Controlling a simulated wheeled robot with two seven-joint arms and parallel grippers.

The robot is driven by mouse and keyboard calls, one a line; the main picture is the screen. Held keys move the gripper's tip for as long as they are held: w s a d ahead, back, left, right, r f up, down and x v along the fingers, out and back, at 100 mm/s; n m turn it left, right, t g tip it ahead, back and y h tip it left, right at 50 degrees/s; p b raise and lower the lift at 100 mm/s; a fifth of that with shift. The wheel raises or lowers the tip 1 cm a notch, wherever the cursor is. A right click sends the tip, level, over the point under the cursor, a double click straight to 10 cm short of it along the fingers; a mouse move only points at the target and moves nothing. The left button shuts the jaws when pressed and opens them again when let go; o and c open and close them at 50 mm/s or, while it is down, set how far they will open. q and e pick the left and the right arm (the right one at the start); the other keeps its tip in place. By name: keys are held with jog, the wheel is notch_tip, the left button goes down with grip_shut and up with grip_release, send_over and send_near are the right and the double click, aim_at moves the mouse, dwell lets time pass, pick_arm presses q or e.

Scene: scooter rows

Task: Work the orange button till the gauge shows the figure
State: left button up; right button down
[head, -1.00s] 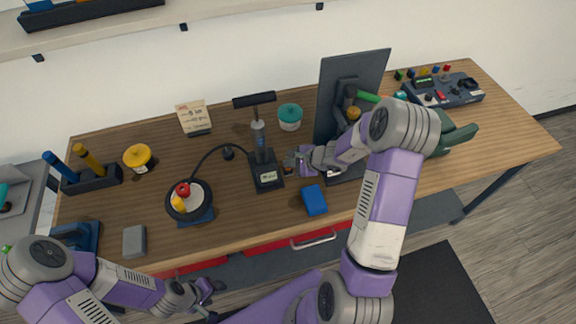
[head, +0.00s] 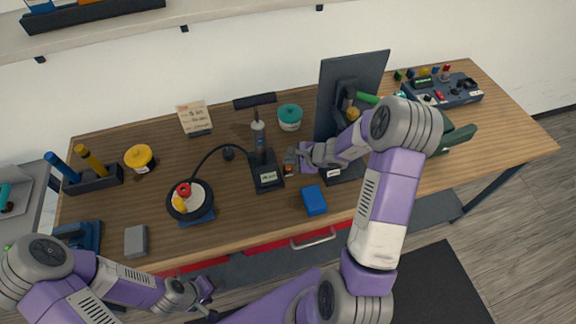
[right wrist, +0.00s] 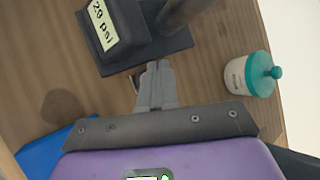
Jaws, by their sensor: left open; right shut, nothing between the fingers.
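The black pump (head: 265,165) stands mid-table, with a small gauge display (head: 268,177) on its base. The small orange button (head: 289,168) is on a dark block just right of the pump base. My right gripper (head: 291,155) is shut and empty, just behind and above the button; its closed fingers (right wrist: 157,80) point toward the pump base in the wrist view. My left gripper (head: 207,295) is open, in front of the table.
A note card (head: 194,118) stands at the back; its writing is too small to read. A hose runs from the pump to a wheel (head: 189,200). A blue block (head: 314,200), a teal-lidded jar (head: 290,117) and a dark upright panel (head: 352,85) stand nearby.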

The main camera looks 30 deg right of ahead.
aim_at(290, 168)
jog(key=shift+r+p, duration=1.75)
jog(key=shift+r, duration=0.8)
jog(key=shift+f, duration=0.1)
